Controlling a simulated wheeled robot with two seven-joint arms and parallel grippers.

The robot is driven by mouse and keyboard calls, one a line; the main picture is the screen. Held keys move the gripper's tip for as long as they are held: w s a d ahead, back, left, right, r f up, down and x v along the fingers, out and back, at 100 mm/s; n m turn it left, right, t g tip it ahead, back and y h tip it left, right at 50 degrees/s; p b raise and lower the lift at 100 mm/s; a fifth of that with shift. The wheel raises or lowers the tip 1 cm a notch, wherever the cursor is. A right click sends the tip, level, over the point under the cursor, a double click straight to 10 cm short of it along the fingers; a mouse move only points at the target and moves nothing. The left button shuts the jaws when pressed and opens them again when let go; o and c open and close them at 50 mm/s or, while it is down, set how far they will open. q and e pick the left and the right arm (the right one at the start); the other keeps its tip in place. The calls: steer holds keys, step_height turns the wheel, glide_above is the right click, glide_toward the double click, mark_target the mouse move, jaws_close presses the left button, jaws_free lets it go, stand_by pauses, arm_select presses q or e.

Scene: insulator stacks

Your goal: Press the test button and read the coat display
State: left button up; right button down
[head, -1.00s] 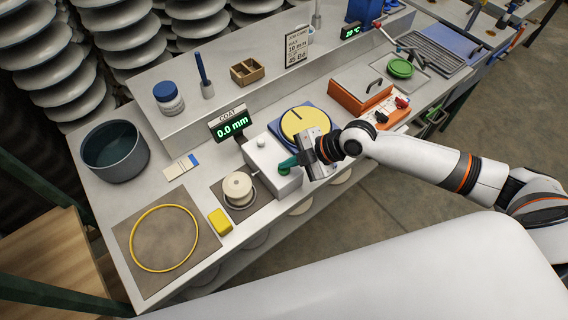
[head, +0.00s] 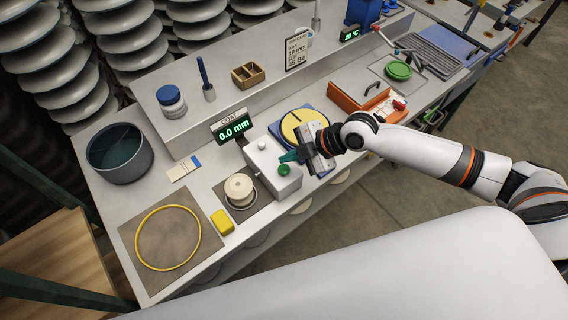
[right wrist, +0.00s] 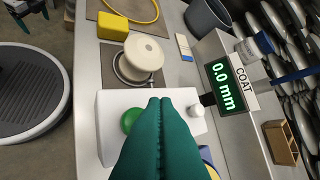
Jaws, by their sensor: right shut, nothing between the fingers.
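The white test box (head: 268,172) stands on the bench with a green button (head: 284,170) and a small white knob (head: 262,146) on top. The COAT display (head: 231,127) behind it reads 0.0 mm in green, also in the right wrist view (right wrist: 224,86). My right gripper (head: 289,157) is shut and empty, its green fingertips over the box beside the button. In the right wrist view the fingers (right wrist: 160,102) partly cover the box, and the button (right wrist: 130,120) shows to their left. My left gripper (right wrist: 28,10) is partly visible at that view's top left corner, fingers apart.
A cream spool-like part (head: 239,189) sits left of the box, near a yellow block (head: 222,222). A yellow ring (head: 167,237) lies on a brown mat. A yellow disc (head: 304,127) is behind my right gripper. An orange box (head: 347,104) stands to the right.

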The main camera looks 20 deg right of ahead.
mark_target(289, 169)
step_height(289, 169, up, 3)
steer(key=shift+r+p, duration=0.2)
steer(key=shift+p, duration=0.8)
steer(key=shift+f, duration=0.1)
